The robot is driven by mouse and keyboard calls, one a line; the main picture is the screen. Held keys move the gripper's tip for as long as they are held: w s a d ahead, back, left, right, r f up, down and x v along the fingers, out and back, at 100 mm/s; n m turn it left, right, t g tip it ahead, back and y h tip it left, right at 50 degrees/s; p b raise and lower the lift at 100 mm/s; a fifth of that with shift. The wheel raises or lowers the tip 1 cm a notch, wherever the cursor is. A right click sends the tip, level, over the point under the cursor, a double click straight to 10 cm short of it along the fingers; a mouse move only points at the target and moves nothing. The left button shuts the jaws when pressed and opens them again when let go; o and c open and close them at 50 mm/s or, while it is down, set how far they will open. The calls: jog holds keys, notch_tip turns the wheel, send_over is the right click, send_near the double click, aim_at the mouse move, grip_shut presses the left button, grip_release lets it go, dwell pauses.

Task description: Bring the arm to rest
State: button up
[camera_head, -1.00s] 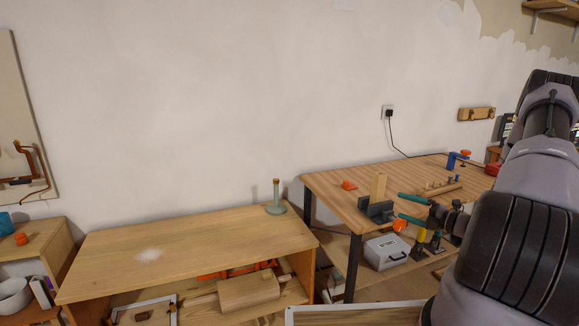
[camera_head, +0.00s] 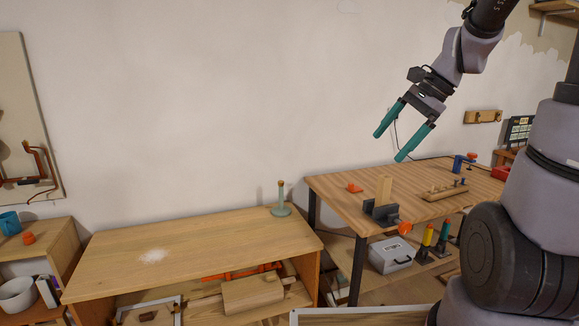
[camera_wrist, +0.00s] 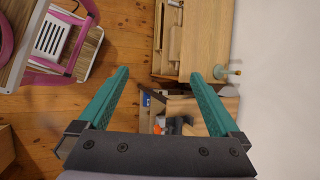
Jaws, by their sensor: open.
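My gripper (camera_head: 388,146) is open and empty, with two teal fingers spread apart. In the head view it is raised in the air in front of the wall, above the workbench (camera_head: 332,190), pointing down and to the left. My arm comes in from the upper right. In the wrist view the gripper's fingers (camera_wrist: 164,72) frame a stretch of wooden floor and the edges of furniture below, with nothing between them close by.
The wall above is clear.

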jog(key=s+d+r+n+t+h, duration=0.1)
jog(key=s+r+n+t+h, duration=0.3)
jog(key=s+r+n, duration=0.4)
jog(key=shift+s+d+r+n+t, duration=0.25)
jog(key=shift+s+n+t, duration=0.25)
jog(key=shift+s+n, duration=0.25)
